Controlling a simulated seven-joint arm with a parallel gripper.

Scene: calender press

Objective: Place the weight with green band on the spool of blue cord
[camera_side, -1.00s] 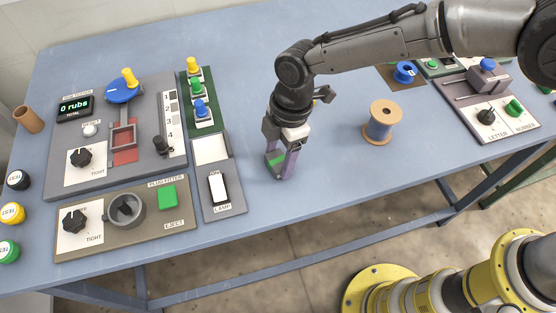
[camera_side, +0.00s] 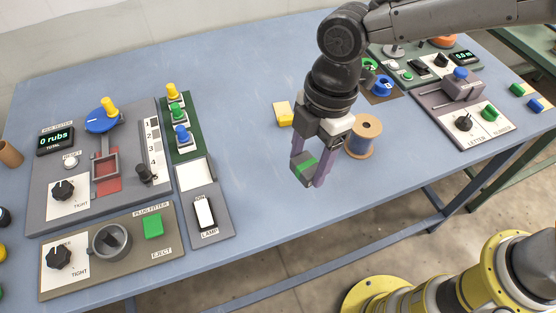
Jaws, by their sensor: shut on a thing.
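My gripper (camera_side: 307,170) is shut on the weight with green band (camera_side: 305,164), a dark grey block with a green stripe held between the purple fingers. It appears raised above the blue table. The spool of blue cord (camera_side: 360,143) stands upright on the table just right of my gripper, with a tan top flange and blue cord around its middle. My gripper hides a little of the spool's left side. The weight is to the left of the spool and in front of it, apart from it.
A yellow block (camera_side: 284,113) lies behind my gripper. The rub tester panel (camera_side: 45,200), plug fitter panel (camera_side: 85,285) and lamp panel (camera_side: 222,222) are at left. The letter panel (camera_side: 490,137) is at right. The table's front middle (camera_side: 290,235) is clear.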

